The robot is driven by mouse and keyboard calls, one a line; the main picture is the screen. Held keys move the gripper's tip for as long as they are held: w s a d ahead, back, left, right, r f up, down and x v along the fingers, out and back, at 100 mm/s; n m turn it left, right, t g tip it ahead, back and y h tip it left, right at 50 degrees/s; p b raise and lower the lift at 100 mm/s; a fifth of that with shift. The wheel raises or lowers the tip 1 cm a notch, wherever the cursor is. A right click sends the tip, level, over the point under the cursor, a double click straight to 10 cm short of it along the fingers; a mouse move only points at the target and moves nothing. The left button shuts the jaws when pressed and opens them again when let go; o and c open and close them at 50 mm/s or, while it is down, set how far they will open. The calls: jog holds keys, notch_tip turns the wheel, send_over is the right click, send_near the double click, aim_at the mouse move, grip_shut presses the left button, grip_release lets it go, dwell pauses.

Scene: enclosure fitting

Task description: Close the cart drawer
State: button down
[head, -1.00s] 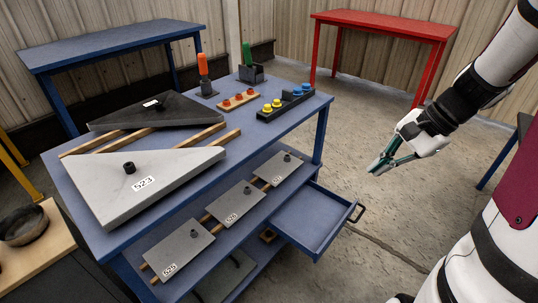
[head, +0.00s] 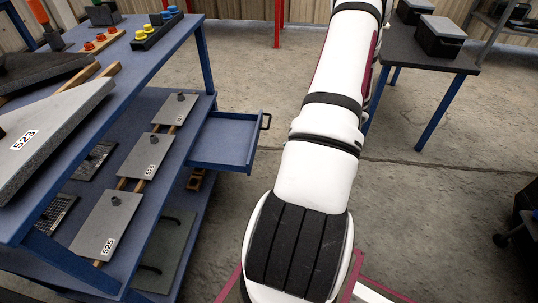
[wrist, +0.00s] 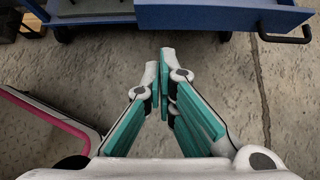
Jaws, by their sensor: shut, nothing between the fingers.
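The blue cart drawer (head: 222,143) is pulled out from the right side of the blue cart (head: 140,60), with a black handle (head: 265,122) on its outer end. It looks empty. In the wrist view the drawer (wrist: 215,18) shows along the top, with its black handle (wrist: 285,38) at the upper right. My gripper (wrist: 166,85) has its green-padded fingers together with nothing between them. In the wrist view it appears below the drawer's edge and left of the handle, apart from both. My gripper is not visible in the head view, where only my arm shows.
The cart's shelf holds grey plates, one of them (head: 145,155) labelled. Large panels (head: 45,130) and colored buttons sit on top. A dark table (head: 430,52) with boxes stands at the back right. Concrete floor (head: 400,190) lies open right of the drawer.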

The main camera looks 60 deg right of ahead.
aim_at(251, 161)
jog(key=shift+w+a+r+b+x, duration=0.15)
jog(key=shift+w+r+b+x, duration=0.3)
jog(key=shift+x, duration=1.55)
jog(key=shift+w+a+r+b+x, duration=0.2)
jog(key=shift+b+x, duration=0.45)
jog(key=shift+x, duration=1.4)
jog(key=shift+w+a+r+b+x, duration=0.1)
jog(key=shift+w+r+b+x, duration=0.35)
jog(key=shift+x, duration=1.55)
jog(key=shift+s, duration=0.15)
jog(key=w+a+b, duration=0.1)
jog(key=w+a, duration=0.1)
jog(key=w, duration=0.4)
jog(key=w+a+b, duration=0.1)
jog(key=w+a, duration=0.2)
jog(key=w, duration=0.4)
jog(key=w+a+b, duration=0.2)
jog(key=w+a, duration=0.1)
jog(key=w, duration=0.4)
jog(key=shift+w+a, duration=0.25)
